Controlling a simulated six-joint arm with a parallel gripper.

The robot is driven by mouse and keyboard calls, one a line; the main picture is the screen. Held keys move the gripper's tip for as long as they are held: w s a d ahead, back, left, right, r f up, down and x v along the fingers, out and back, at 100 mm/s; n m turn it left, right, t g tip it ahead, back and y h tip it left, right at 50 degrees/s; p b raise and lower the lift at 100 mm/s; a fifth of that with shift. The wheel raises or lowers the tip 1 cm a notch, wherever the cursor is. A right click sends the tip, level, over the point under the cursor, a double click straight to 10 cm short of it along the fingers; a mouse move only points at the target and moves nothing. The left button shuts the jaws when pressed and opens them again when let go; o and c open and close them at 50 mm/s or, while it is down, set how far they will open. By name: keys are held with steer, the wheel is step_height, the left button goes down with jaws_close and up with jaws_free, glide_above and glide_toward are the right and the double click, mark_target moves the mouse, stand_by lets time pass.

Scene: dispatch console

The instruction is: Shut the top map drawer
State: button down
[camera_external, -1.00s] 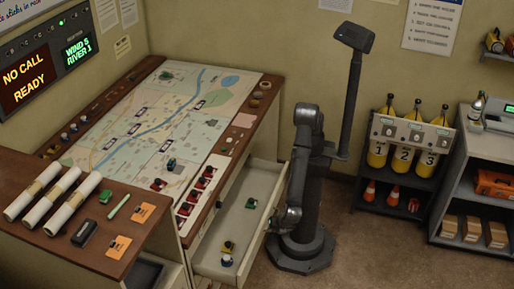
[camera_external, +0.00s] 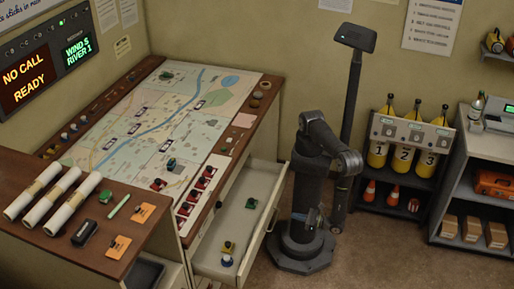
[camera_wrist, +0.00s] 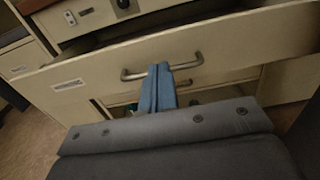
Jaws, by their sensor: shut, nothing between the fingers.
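The top map drawer (camera_external: 238,222) stands pulled out of the map table in the external view. A green piece (camera_external: 251,203), a yellow-and-black piece (camera_external: 228,247) and a blue-and-white piece (camera_external: 226,260) lie in it. In the wrist view its cream front (camera_wrist: 235,45) and metal bar handle (camera_wrist: 186,65) face me. My gripper (camera_wrist: 160,68) has its blue fingers shut together and empty. The fingertips overlap the handle's middle in the picture; I cannot tell whether they touch it.
The map table (camera_external: 240,148) carries a map and small pieces. Lower drawer fronts (camera_wrist: 285,80) show beneath the open one in the wrist view. A shelf with yellow cylinders (camera_external: 400,150) stands at the right. Bare floor (camera_external: 365,245) lies right of my base.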

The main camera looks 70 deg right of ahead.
mark_target(270, 210)
steer(key=w, duration=1)
steer(key=shift+w, duration=0.4)
steer(key=shift+w, duration=0.1)
steer(key=w, duration=1.9)
steer(key=shift+w, duration=0.35)
steer(key=shift+s, duration=0.1)
steer(key=s, duration=1.4)
steer(key=shift+w+d, duration=0.1)
steer(key=shift+w, duration=0.05)
